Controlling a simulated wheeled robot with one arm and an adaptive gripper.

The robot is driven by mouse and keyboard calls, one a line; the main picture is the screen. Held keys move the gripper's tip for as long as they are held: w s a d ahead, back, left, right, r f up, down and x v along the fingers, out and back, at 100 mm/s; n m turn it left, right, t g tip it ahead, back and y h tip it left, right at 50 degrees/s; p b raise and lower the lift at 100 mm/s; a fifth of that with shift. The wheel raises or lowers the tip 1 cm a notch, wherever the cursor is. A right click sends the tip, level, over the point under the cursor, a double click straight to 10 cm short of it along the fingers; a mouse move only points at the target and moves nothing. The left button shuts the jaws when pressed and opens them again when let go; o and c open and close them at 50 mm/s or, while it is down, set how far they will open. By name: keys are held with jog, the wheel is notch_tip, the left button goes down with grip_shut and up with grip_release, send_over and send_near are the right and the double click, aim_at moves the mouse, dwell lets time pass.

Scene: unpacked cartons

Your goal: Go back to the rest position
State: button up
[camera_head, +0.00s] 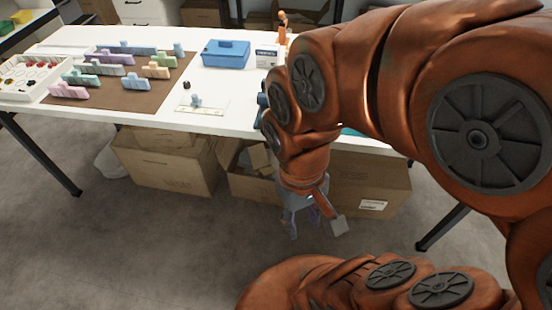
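My gripper (306,217) hangs low at the end of my orange arm, in front of the white table (125,112) and below the level of its top. It points down and stands apart from the cartons behind it. Its fingers are small and partly overlapped by other parts, so I cannot tell whether they are open or shut. I see no clear object held in it. My arm covers the right part of the table.
A brown mat (120,97) with several pastel blocks, a white tray (22,92) and a blue box (225,54) are on the table. Open cartons (165,170) stand underneath. A dark table leg (442,228) is at right. The grey floor (130,250) at front left is clear.

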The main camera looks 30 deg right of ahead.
notch_tip(320, 180, up, 8)
jog(key=p, duration=0.7)
jog(key=shift+f, duration=0.1)
dwell(0.3)
